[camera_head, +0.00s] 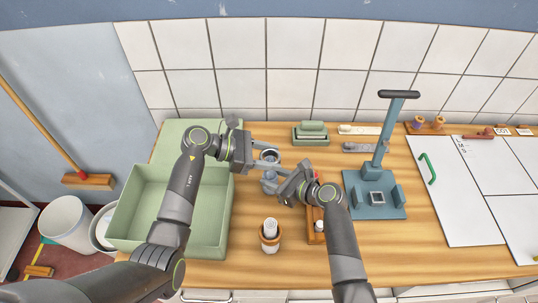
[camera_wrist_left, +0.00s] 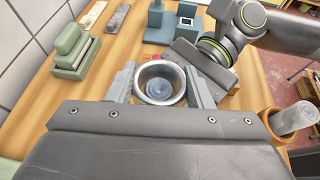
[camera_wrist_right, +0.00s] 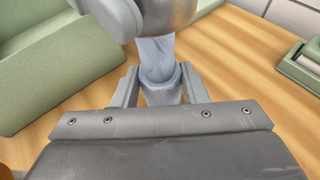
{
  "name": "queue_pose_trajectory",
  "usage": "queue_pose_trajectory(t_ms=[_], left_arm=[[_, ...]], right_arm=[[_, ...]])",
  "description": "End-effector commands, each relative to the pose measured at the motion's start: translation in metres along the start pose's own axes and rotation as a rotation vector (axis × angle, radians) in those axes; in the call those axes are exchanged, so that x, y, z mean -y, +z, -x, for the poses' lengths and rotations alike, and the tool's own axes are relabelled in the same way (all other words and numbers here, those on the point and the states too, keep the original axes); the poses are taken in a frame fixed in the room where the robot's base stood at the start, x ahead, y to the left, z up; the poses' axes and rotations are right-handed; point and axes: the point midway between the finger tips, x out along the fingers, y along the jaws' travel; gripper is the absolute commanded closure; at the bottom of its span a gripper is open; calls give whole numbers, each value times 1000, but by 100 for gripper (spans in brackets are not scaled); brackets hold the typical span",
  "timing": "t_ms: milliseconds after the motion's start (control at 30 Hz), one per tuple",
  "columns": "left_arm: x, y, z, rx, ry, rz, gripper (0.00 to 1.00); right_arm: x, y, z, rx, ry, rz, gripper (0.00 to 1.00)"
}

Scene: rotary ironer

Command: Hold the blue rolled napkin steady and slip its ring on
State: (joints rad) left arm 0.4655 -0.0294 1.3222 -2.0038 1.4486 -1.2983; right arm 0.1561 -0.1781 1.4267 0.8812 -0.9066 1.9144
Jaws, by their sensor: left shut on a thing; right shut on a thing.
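Through the ring the napkin's coiled blue end shows, roughly centred.
A green bin (camera_head: 163,240) stands at the left. A brown cup (camera_head: 269,244) with a white roll stands in front of the grippers. A blue-grey press stand (camera_head: 384,207) is to the right, and a green lidded block (camera_head: 311,139) lies behind. White panels (camera_head: 454,195) cover the right side.

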Motion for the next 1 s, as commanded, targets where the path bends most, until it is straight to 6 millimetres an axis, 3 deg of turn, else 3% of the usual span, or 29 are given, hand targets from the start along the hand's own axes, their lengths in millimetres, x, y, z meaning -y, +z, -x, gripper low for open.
queue_pose_trajectory(t_ms=[1000], left_arm=[[0,-25,-11,1,0,1,75]], right_arm=[[0,0,0,0,0,0,72]])
